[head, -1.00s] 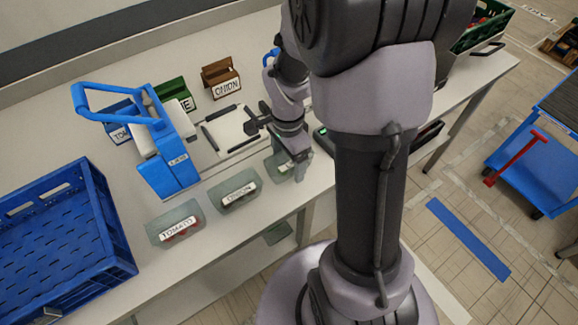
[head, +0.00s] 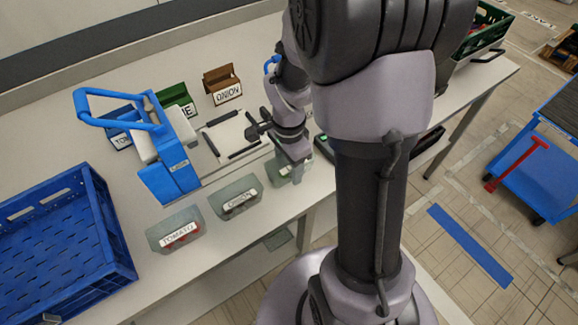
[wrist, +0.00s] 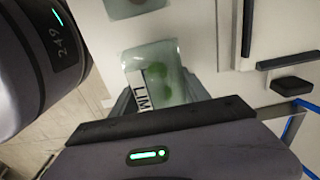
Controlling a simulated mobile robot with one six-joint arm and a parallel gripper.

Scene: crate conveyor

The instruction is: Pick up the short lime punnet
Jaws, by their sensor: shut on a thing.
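The lime punnet (wrist: 172,75) is a clear, pale green tub with green limes and a white label reading "LIM" in the wrist view. In the head view the lime punnet (head: 277,173) stands at the front edge of the table, partly covered by my gripper (head: 297,178). My gripper is shut on the punnet; its fingers are mostly hidden behind its own body in the wrist view. I cannot tell whether the punnet is clear of the table.
The onion punnet (head: 234,207) and tomato punnet (head: 176,239) stand to the left along the front edge. Behind are a blue sealing machine (head: 170,178), a brown onion box (head: 217,78) and a green box (head: 172,92). A blue crate (head: 110,235) fills the left end.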

